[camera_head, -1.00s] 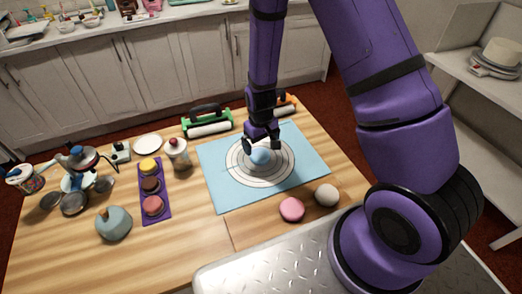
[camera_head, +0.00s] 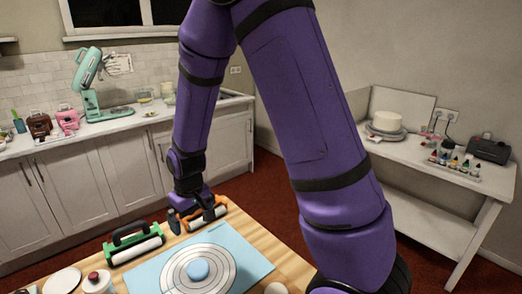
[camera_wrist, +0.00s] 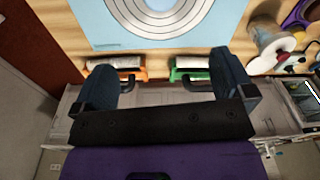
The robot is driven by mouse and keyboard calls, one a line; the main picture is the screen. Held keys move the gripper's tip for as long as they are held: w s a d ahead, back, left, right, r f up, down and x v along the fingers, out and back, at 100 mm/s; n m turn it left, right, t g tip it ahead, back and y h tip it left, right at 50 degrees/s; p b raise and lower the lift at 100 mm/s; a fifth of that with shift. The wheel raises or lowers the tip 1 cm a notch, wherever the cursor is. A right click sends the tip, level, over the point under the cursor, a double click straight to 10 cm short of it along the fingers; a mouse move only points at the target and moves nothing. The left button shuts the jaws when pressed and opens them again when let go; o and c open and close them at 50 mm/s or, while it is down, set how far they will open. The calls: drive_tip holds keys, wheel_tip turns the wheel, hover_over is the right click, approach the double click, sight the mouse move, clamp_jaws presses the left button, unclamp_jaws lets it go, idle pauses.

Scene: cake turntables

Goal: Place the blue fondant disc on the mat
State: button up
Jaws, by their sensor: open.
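The blue fondant disc (camera_head: 198,270) lies on the light blue mat (camera_head: 246,262), inside the printed rings near their centre. My gripper (camera_head: 190,214) is beyond the mat's far edge, close to the orange-handled roller, and apart from the disc. In the wrist view my gripper (camera_wrist: 172,75) is open with nothing between its fingers. That view also shows part of the mat (camera_wrist: 100,25) and its rings, while the disc is out of frame.
A green-handled roller (camera_head: 135,243) and an orange-handled roller (camera_head: 206,217) stand along the table's far edge. A white-bodied jar with a red top (camera_head: 97,281) stands left of the mat. A side table (camera_head: 425,158) holds a white cake.

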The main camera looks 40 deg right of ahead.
drive_tip(key=s+d+r+t, duration=0.1)
drive_tip(key=s+r, duration=0.2)
drive_tip(key=r, duration=0.3)
drive_tip(key=s+d+r+m+t, duration=0.1)
drive_tip(key=s+r, duration=0.2)
drive_tip(key=r, duration=0.4)
drive_tip(key=s+d+r, duration=0.1)
drive_tip(key=s+r, duration=0.2)
drive_tip(key=r, duration=0.3)
drive_tip(key=s+d+r+t, duration=0.1)
drive_tip(key=s+r, duration=0.3)
drive_tip(key=s, duration=0.3)
drive_tip(key=s+d+r+m+t, duration=0.1)
drive_tip(key=s+d+r, duration=0.1)
drive_tip(key=s+r, duration=0.2)
drive_tip(key=s, duration=0.3)
drive_tip(key=shift+r, duration=0.3)
